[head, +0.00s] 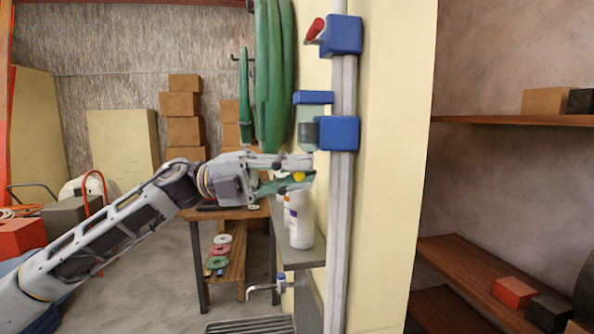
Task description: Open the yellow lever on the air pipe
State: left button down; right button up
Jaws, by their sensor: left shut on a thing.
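The air pipe (341,220) is a grey vertical pipe along the edge of a cream wall panel. It carries blue fittings, one at the top (344,35) and one in the middle (338,133). The yellow lever (299,176) shows only as a small yellow patch; the rest is hidden by my gripper. My left gripper (304,171) comes in from the left, just left of the pipe and below the middle blue fitting. Its fingers are shut around the yellow lever, one above and one below. My right gripper is not in view.
A red lever (316,30) sits on the top fitting. A green hose (272,80) hangs behind my gripper. A white bottle (301,222) stands on a grey ledge (300,257) just below it. A tap (265,290) is lower down. Wooden shelves (510,120) are at the right.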

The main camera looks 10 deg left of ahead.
pick_arm(q)
jog(key=shift+w+f+m+y, duration=0.1)
jog(key=shift+f+m+y, duration=0.3)
jog(key=shift+m, duration=0.6)
jog(key=c, duration=1.5)
grip_release()
jog(key=shift+a, duration=0.1)
jog(key=shift+o, duration=0.2)
jog(key=w+a+f, duration=0.1)
jog(key=a, duration=1.1)
jog(key=shift+w, duration=0.2)
